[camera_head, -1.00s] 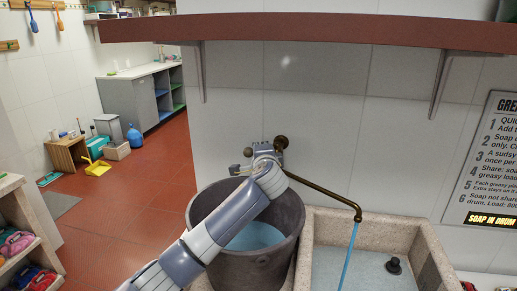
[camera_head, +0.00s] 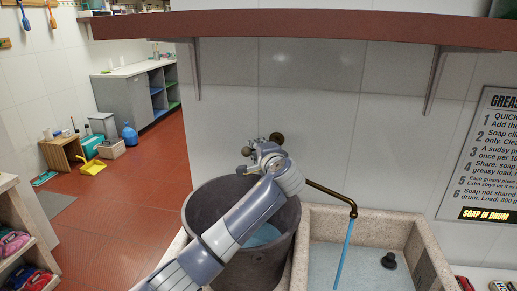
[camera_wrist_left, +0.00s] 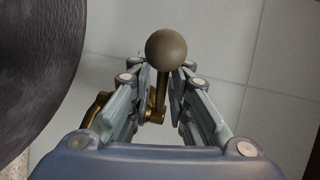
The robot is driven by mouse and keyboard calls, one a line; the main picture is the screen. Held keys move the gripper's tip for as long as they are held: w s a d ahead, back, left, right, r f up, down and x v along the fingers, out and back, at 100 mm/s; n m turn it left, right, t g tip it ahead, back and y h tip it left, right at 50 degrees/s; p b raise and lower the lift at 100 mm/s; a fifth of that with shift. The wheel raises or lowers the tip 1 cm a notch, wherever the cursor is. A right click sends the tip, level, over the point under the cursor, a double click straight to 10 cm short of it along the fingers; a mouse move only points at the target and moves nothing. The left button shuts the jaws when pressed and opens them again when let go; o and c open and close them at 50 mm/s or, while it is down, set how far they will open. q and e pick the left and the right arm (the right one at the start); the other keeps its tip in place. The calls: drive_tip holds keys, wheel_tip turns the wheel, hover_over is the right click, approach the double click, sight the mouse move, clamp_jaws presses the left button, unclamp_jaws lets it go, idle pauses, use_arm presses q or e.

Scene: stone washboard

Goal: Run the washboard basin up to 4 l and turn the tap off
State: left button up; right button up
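A brass tap on the wall has a long spout (camera_head: 335,197) over the stone basin (camera_head: 409,228). A blue stream (camera_head: 343,255) runs from it into the basin. Shallow clear water seems to cover the basin floor; I cannot read its level. A black plug (camera_head: 389,260) is near the back right. My left gripper (camera_head: 262,152) is at the tap. In the left wrist view, the tap's lever (camera_wrist_left: 161,95) with its ball knob (camera_wrist_left: 166,48) lies between the left gripper's fingers (camera_wrist_left: 162,75), which stand apart with narrow gaps beside it. My right gripper is not in view.
A dark bucket (camera_head: 200,215) holding bluish water stands left of the basin, under my left arm. A red-brown shelf (camera_head: 300,26) overhangs the wall above. A poster (camera_head: 485,155) hangs at right. Floor at left (camera_head: 130,205) is open.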

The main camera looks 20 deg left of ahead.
use_arm(q)
drive_tip(key=shift+a, duration=0.1)
drive_tip(key=v, duration=1.2)
idle(6.7)
